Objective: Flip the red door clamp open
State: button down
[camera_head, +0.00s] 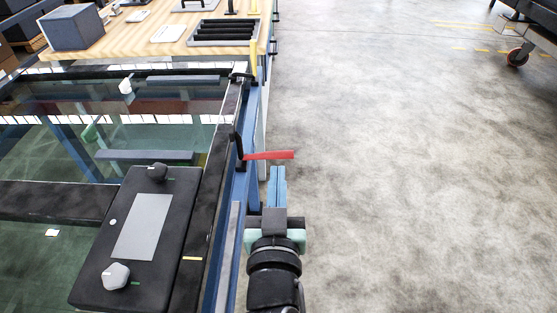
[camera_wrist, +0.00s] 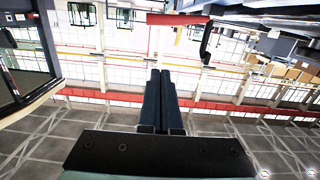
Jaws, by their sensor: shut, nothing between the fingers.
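The red door clamp (camera_head: 270,155) is a flat red lever that sticks out to the right from a black mount (camera_head: 238,147) on the blue frame edge. In the wrist view the red lever (camera_wrist: 178,19) is at the top, above the fingertips, with a dark part at its right end. My gripper (camera_head: 278,170) is shut and empty, its blue fingers together. In the head view its tips are just below the lever; whether they touch it is unclear, though the wrist view (camera_wrist: 160,72) shows a gap between them.
A glass-panelled door with a blue frame (camera_head: 228,255) fills the left side. A black panel with two knobs (camera_head: 115,275) lies on it. A wooden table (camera_head: 165,48) with a grey box (camera_head: 72,27) stands behind. The floor to the right is clear, with a wheeled trolley far off (camera_head: 517,58).

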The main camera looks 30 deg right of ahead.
jog(key=shift+v, duration=0.85)
jog(key=w+a+r+n+t+y, duration=0.1)
jog(key=w+a+r+t, duration=0.15)
jog(key=r, duration=0.55)
jog(key=w+a+r+t+y, duration=0.1)
jog(key=a+r+t, duration=0.15)
jog(key=r, duration=0.45)
jog(key=w+a+r+n+t+y, duration=0.15)
jog(key=a+r, duration=0.25)
jog(key=r, duration=0.4)
jog(key=s+a+r+n+t+y, duration=0.1)
jog(key=s+a+r+t+y, duration=0.15)
jog(key=r, duration=0.35)
jog(key=s+a+r+n+t+y, duration=0.2)
jog(key=s+a+r, duration=0.15)
jog(key=r, duration=0.35)
jog(key=s+a+r+n+t+y, duration=0.1)
jog(key=s+a+r+t+y, duration=0.1)
jog(key=a+r, duration=0.3)
notch_tip(320, 180, up, 23)
jog(key=w+d+p, duration=0.1)
jog(key=p, duration=2.2)
jog(key=shift+d, duration=0.35)
